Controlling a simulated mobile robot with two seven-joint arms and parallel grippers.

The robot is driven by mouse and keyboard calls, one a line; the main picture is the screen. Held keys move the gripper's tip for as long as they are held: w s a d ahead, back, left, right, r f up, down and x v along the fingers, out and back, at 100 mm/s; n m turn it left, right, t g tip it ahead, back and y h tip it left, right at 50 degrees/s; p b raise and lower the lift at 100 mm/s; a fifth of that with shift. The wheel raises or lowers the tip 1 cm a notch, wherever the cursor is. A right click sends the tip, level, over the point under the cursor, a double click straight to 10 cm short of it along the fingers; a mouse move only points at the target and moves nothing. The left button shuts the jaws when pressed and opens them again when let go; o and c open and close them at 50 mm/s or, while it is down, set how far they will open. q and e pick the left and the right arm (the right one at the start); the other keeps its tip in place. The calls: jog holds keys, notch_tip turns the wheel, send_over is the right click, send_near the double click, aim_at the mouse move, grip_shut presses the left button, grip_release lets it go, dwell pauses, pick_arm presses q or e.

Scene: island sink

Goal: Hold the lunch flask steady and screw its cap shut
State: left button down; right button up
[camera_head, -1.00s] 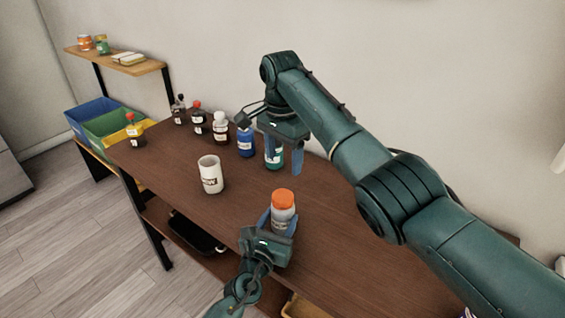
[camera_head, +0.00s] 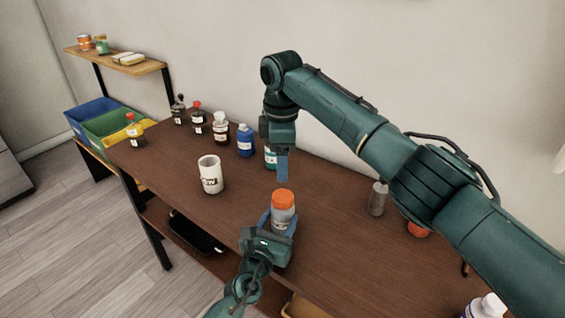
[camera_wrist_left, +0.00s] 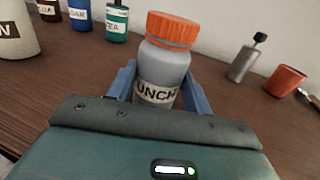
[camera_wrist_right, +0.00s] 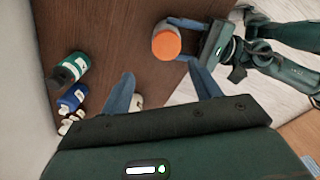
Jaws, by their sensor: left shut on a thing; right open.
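The lunch flask (camera_head: 280,218) is grey with a white label, and it stands upright on the table. Its orange cap (camera_head: 283,199) sits on top; how tightly it is screwed on cannot be told. My left gripper (camera_head: 279,224) is shut around the flask's body below the cap, with a finger on each side in the left wrist view (camera_wrist_left: 160,90). My right gripper (camera_head: 282,178) points down, open and empty, above and slightly behind the cap. In the right wrist view the cap (camera_wrist_right: 166,43) lies beyond the two spread fingertips (camera_wrist_right: 165,82).
A white mug (camera_head: 210,175) stands left of the flask. Several bottles, including a blue one (camera_head: 245,141) and a green one (camera_head: 271,157), line the table's back edge. A grey shaker (camera_wrist_left: 243,63) and an orange cup (camera_wrist_left: 286,80) stand right of the flask. The table around the flask is clear.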

aim_at(283, 196)
jog(key=n, duration=0.4)
jog(key=s+n, duration=0.1)
jog(key=n, duration=0.1)
jog(key=shift+d+f, duration=0.1)
jog(key=shift+f, duration=0.25)
jog(key=shift+f, duration=4.05)
jog(key=shift+c, duration=0.5)
